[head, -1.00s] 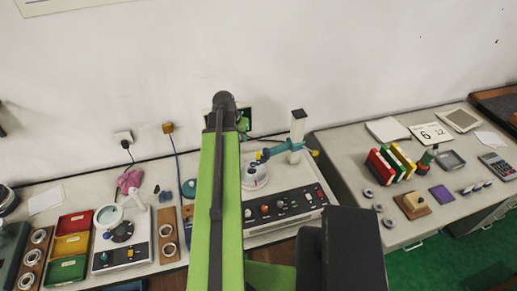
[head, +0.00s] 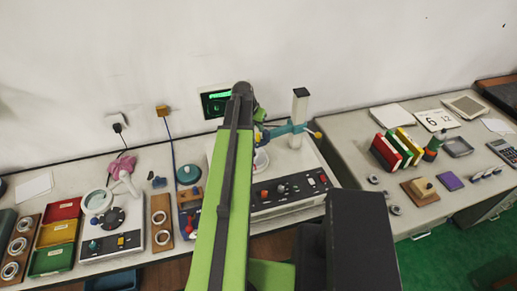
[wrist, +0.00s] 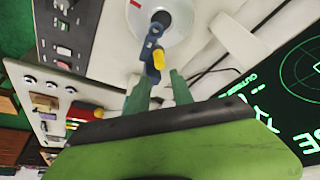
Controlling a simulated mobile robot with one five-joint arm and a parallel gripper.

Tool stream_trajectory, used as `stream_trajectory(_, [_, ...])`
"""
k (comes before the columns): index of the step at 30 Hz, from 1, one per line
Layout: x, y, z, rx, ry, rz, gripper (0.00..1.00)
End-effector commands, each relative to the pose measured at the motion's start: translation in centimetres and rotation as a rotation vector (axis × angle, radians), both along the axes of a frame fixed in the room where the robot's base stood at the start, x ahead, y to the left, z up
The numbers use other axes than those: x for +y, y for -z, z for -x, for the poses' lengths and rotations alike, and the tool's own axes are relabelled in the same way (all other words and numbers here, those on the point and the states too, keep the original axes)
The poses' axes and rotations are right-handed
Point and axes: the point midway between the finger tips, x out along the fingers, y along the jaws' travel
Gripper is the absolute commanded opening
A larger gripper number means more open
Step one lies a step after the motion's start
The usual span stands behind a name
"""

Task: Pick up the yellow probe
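The yellow probe (wrist: 158,59) shows in the wrist view as a short yellow tip on a blue holder (wrist: 150,44). It stands out in front of a pale round turntable (wrist: 168,18). My gripper (wrist: 159,88) is open, with its two teal fingers pointing towards the probe, one to each side of its line. The probe's tip appears just beyond the fingertips, and nothing is between the fingers. In the head view my green arm covers most of this spot.
A control box (head: 290,188) with knobs lies below. A lit monitor (head: 213,102) stands behind my arm. Coloured trays (head: 52,259) are at the left.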

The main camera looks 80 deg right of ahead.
Motion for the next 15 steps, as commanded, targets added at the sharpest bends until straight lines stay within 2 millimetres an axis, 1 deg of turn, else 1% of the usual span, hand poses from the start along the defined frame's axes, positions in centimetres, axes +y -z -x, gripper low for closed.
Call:
stream_trajectory(1, [-0.1, 0.3, 0.0, 0.0, 0.0, 0.0, 0.28])
stream_trajectory(3, [-0.1, 0.1, 0.0, 0.0, 0.0, 0.0, 0.28])
stream_trajectory(5, [-0.1, 0.3, 0.1, 0.0, 0.0, 0.0, 0.28])
stream_trajectory(8, [-0.2, 1.6, 0.1, 0.0, 0.0, 0.0, 0.28])
stream_trajectory(12, [-0.6, 4.1, 0.4, 0.0, 0.0, 0.0, 0.28])
stream_trajectory(15, [-1.2, 5.4, 0.6, 0.0, 0.0, 0.0, 0.28])
